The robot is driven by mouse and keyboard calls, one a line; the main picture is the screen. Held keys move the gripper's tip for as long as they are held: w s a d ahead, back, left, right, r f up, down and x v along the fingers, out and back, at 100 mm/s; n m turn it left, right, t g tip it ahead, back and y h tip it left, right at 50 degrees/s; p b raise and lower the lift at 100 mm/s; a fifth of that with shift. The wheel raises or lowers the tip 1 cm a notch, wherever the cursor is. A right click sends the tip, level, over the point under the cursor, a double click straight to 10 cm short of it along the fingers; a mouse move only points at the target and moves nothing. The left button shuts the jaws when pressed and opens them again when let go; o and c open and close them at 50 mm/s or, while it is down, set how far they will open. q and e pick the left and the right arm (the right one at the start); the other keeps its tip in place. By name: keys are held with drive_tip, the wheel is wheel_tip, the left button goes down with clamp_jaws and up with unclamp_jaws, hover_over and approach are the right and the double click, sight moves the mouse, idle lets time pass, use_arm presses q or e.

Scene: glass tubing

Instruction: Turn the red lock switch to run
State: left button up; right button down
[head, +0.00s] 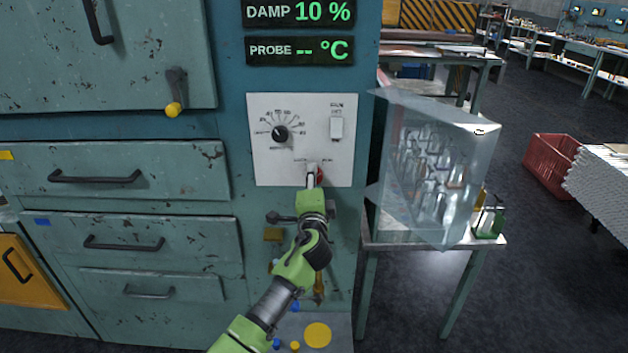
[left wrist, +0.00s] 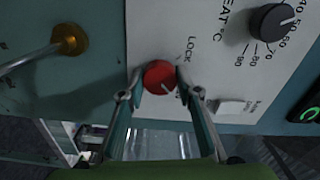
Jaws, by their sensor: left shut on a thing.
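The red lock switch (left wrist: 159,77) is a round knob on a white panel (head: 300,140). In the left wrist view its pale pointer mark points down and right, and the word LOCK is printed beside it. My left gripper (left wrist: 156,84) has one fingertip on each side of the knob and is shut on it. In the head view, my left gripper (head: 313,170) reaches the bottom of the panel and hides most of the knob; a bit of red shows at its right. Any run label is too small to read. My right gripper is in neither view.
A black heat dial (head: 280,133) and a white rocker switch (head: 336,128) share the panel. Green displays (head: 300,50) above read DAMP 10 % and PROBE -- °C. A yellow-knobbed lever (head: 174,108) is at left.

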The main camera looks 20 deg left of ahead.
use_arm(q)
drive_tip(key=o, duration=1.1)
drive_tip(key=v, duration=1.2)
